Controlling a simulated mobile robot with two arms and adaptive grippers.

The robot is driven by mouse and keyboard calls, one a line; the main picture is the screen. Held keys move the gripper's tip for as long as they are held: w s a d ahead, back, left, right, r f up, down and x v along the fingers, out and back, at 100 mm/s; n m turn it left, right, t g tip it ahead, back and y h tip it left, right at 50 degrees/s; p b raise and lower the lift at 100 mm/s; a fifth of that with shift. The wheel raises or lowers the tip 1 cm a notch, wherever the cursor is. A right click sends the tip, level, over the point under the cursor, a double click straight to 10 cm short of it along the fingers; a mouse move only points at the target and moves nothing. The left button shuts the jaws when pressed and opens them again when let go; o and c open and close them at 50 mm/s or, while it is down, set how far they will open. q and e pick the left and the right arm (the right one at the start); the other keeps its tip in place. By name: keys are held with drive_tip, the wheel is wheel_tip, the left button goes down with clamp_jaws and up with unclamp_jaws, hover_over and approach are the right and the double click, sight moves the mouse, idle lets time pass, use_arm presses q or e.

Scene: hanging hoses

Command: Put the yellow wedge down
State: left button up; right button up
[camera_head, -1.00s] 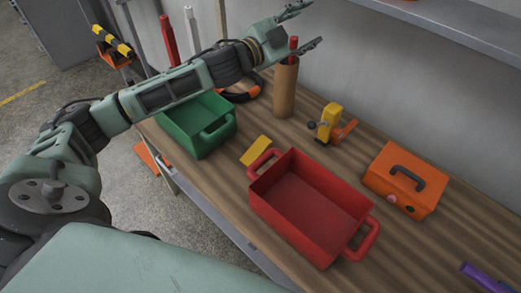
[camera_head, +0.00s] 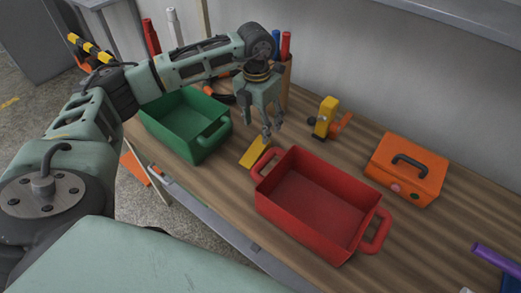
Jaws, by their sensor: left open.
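The yellow wedge (camera_head: 253,153) lies on the wooden workbench, between the green bin (camera_head: 187,122) and the left handle of the red bin (camera_head: 317,204). My left gripper (camera_head: 271,129) points down just above and beyond the wedge, on its upper right side in the picture. Its fingers are open, with nothing seen between them. The fingertips are close to the wedge's upper end; I cannot tell whether they touch it. My right gripper is not in view.
A brown cylinder (camera_head: 285,84) holding red and blue tools stands behind my left gripper. A yellow tool with an orange handle (camera_head: 326,118) and an orange toolbox (camera_head: 405,170) stand to the right. A purple object (camera_head: 494,258) lies at the lower right.

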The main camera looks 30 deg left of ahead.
sight(257, 147)
use_arm(q)
drive_tip(key=f, duration=0.1)
drive_tip(key=f+b, duration=0.1)
drive_tip(key=shift+s+a+f, duration=0.1)
drive_tip(key=shift+a+f, duration=0.1)
drive_tip(key=shift+f, duration=0.1)
drive_tip(key=shift+a+f+b, duration=0.15)
drive_tip(key=shift+f+b, duration=0.25)
drive_tip(key=shift+b, duration=0.15)
drive_tip(key=shift+f, duration=0.55)
wheel_tip(257, 147, down, 6)
drive_tip(key=shift+r+p, duration=0.25)
drive_tip(key=shift+p, duration=0.9)
drive_tip(key=shift+f, duration=0.5)
drive_tip(key=c, duration=1.3)
drive_tip(key=shift+c, duration=0.7)
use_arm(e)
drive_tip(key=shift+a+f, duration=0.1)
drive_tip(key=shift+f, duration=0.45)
use_arm(q)
drive_tip(key=shift+r, duration=0.15)
